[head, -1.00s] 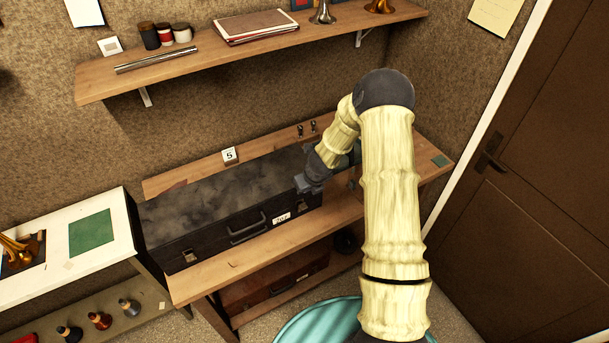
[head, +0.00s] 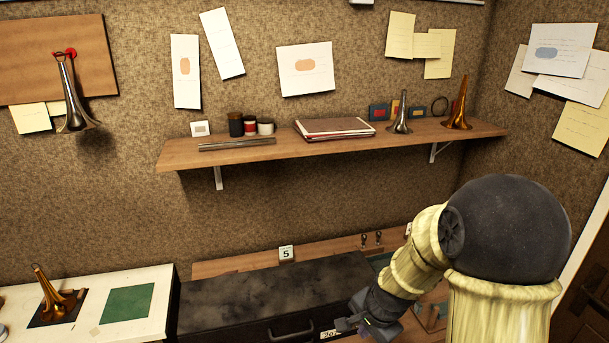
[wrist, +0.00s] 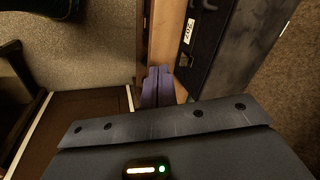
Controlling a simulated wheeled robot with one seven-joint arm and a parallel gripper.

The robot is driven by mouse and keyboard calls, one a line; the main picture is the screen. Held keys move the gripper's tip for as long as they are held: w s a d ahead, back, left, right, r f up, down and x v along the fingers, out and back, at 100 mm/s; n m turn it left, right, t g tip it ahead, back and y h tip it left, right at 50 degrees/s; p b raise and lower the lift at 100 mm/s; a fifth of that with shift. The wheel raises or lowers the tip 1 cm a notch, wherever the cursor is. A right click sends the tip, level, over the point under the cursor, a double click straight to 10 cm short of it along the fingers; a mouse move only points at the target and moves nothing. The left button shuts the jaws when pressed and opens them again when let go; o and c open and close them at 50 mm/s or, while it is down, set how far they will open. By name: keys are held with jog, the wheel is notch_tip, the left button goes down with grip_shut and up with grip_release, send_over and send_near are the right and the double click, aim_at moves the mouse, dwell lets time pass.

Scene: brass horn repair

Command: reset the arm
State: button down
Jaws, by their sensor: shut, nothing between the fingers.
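My gripper (head: 364,325) is low in the head view, just right of the labelled front of a long black case (head: 262,291). In the wrist view its two fingers (wrist: 157,88) are together with nothing between them. The case also shows in the wrist view (wrist: 226,50), to the right of the fingers, with its white number label. The case is closed and lies on a wooden bench (head: 228,266). The arm is bent, with its large dark elbow joint at the lower right of the head view.
A wall shelf (head: 350,146) above holds jars, papers, a metal tube and two small horn bells. A white table (head: 85,292) at left carries a brass horn part (head: 52,300) and a green mat (head: 128,303). A silver bell (head: 72,105) hangs on the wall. A brown door stands at right.

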jog(key=s+d+f+n+h+b, duration=0.1)
jog(key=s+n+b, duration=0.3)
jog(key=s+n, duration=0.6)
jog(key=shift+s+d+n+g+b, duration=0.3)
jog(key=shift+s+n+g, duration=0.1)
jog(key=shift+s, duration=0.45)
